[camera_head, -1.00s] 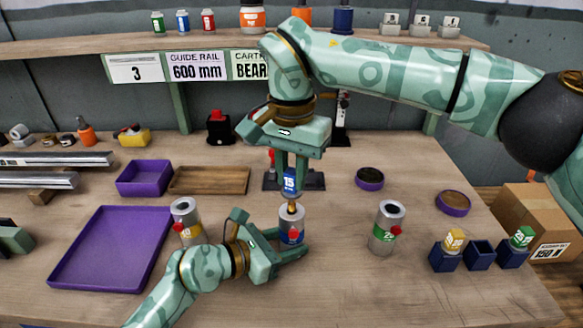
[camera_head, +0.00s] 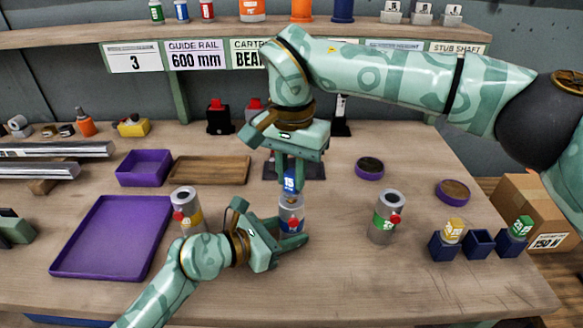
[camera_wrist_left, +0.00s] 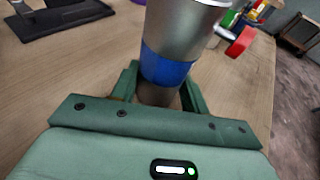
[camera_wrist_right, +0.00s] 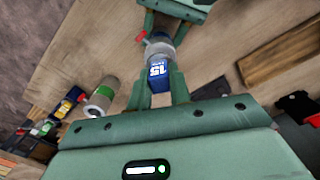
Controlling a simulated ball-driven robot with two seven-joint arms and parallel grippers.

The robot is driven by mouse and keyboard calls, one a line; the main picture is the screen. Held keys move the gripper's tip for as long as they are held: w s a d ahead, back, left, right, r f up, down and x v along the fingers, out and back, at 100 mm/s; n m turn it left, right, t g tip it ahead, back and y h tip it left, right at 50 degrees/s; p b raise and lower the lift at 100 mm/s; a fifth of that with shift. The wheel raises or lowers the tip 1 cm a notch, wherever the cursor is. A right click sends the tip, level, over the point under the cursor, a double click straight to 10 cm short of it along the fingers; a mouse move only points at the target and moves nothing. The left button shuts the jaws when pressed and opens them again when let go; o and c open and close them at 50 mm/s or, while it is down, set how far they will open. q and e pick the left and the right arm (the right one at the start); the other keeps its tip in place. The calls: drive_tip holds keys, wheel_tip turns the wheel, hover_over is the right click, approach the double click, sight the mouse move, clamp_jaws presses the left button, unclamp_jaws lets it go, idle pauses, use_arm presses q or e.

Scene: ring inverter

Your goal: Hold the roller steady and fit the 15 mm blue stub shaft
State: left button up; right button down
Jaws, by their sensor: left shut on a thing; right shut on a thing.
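The blue-banded roller (camera_head: 291,213) stands upright on the bench, with a red knob on its side. My left gripper (camera_head: 296,243) is shut around its lower part; the left wrist view shows the roller's blue band (camera_wrist_left: 166,66) between the fingers. My right gripper (camera_head: 289,176) points down, shut on the blue stub shaft (camera_head: 289,184) marked 15. The shaft is right over the roller's top, and its copper-coloured tip no longer shows clearly. In the right wrist view the shaft (camera_wrist_right: 158,73) lines up with the roller; how deep it sits I cannot tell.
A yellow-banded roller (camera_head: 187,212) stands to the left and a green-banded roller (camera_head: 386,216) to the right. Blue holders (camera_head: 479,252) at the right carry a yellow and a green shaft; the middle one is empty. A purple tray (camera_head: 112,238) lies at the left.

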drive_tip(key=shift+f, duration=0.95)
drive_tip(key=c, duration=1.2)
unclamp_jaws()
wheel_tip(320, 180, up, 12)
use_arm(q)
drive_tip(key=o, duration=0.8)
drive_tip(key=shift+o, duration=0.2)
